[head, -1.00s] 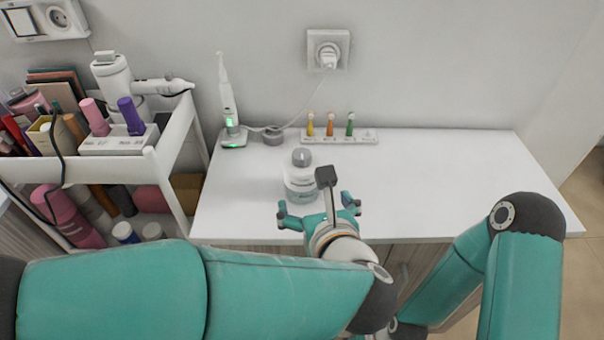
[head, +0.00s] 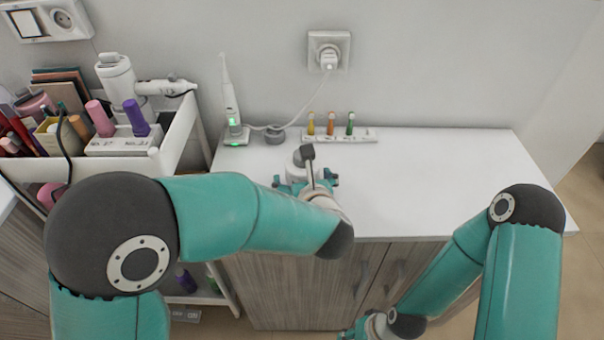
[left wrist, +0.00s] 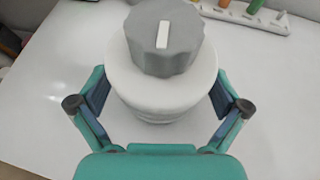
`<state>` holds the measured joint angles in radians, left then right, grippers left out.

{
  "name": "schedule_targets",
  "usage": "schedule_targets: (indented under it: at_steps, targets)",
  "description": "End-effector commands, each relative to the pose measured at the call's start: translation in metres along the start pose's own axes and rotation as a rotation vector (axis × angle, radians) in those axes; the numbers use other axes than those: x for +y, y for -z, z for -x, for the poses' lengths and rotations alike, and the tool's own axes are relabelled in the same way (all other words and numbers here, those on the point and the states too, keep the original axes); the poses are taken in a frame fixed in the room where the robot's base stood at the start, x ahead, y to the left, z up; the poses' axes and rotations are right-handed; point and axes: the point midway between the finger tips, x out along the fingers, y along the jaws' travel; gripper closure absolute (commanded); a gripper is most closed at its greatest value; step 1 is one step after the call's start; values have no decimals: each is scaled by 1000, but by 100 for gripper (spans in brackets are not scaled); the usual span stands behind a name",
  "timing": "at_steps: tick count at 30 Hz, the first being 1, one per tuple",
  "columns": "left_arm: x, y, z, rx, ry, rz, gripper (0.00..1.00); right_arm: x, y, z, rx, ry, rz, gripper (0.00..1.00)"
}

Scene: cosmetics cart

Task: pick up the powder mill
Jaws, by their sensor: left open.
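The powder mill is a round white jar with a grey ridged knob that has a white bar on top. In the left wrist view the powder mill (left wrist: 163,82) stands upright between the fingers of my left gripper (left wrist: 160,100). The fingers are open, one on each side, with a gap visible at both sides of the jar. In the head view the powder mill (head: 298,158) is mostly hidden behind my left gripper (head: 304,181). My right gripper (head: 362,330) is at the bottom edge of the head view, cut off and low in front of the cabinet.
A crowded white cart (head: 172,145) is at the left. The countertop's right side is clear.

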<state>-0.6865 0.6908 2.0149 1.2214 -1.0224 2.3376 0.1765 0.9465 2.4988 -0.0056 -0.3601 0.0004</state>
Motion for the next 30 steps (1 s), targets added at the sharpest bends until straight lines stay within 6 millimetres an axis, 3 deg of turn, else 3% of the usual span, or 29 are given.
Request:
schedule_targets:
  at_steps: [6,19,30]
  targets:
    - [0,0,0,0,0,0,2,0,0,0,0,0,0,60]
    - [0,0,0,0,0,0,73,0,0,0,0,0,0,60]
    - [0,-4,2,-4,0,1,76,0,0,0,0,0,0,60]
